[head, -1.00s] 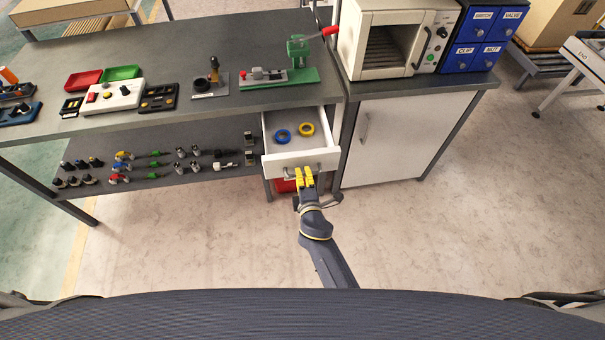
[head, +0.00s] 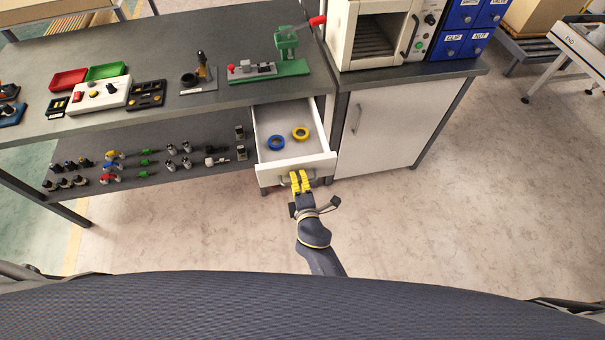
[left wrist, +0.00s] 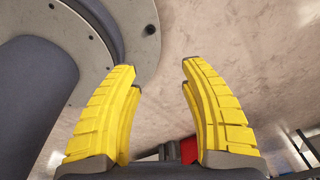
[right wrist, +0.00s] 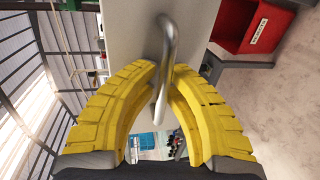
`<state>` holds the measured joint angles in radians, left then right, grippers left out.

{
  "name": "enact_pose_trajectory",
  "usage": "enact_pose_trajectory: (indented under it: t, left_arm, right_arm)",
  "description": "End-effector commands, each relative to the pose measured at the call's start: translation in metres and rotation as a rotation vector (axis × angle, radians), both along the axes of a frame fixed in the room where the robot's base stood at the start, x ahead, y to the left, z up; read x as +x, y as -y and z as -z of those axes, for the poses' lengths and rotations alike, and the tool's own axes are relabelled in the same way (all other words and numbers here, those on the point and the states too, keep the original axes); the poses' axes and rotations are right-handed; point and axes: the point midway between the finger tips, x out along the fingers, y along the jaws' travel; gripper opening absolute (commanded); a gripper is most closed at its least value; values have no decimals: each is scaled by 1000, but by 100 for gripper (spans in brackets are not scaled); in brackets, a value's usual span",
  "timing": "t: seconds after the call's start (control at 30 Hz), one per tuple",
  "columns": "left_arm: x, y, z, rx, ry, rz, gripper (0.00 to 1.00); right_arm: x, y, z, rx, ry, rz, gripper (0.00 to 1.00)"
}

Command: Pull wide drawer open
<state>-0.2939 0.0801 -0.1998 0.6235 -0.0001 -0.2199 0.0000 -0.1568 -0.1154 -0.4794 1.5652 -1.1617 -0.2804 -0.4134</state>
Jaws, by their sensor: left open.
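My right gripper (head: 300,175) is at the drawer's front. In the right wrist view its yellow fingers (right wrist: 160,75) are close together on either side of the metal bar handle (right wrist: 169,45), shut on it. My left gripper (left wrist: 158,70) is open and empty in the left wrist view, above the floor; it does not show in the head view.
The bench (head: 160,50) carries a green press (head: 285,45), trays and control boxes; its lower shelf (head: 210,185) holds small fittings. A white cabinet (head: 385,125) stands right of the drawer. A red bin (right wrist: 250,25) shows in the right wrist view. Floor in front is clear.

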Motion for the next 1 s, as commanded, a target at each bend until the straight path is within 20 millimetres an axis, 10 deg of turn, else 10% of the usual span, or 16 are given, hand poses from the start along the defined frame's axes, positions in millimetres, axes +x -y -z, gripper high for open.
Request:
enact_pose_trajectory:
  t: [0.23, 1.0]
  left_arm:
    - [-11, 0, 0, 1, -12, 0, 44]
    - [-8, 0, 0, 1, -9, 0, 44]
  right_arm:
    - [0, 0, 0, 1, 0, 0, 32]
    - [-27, 7, -5, 0, -1, 0, 32]
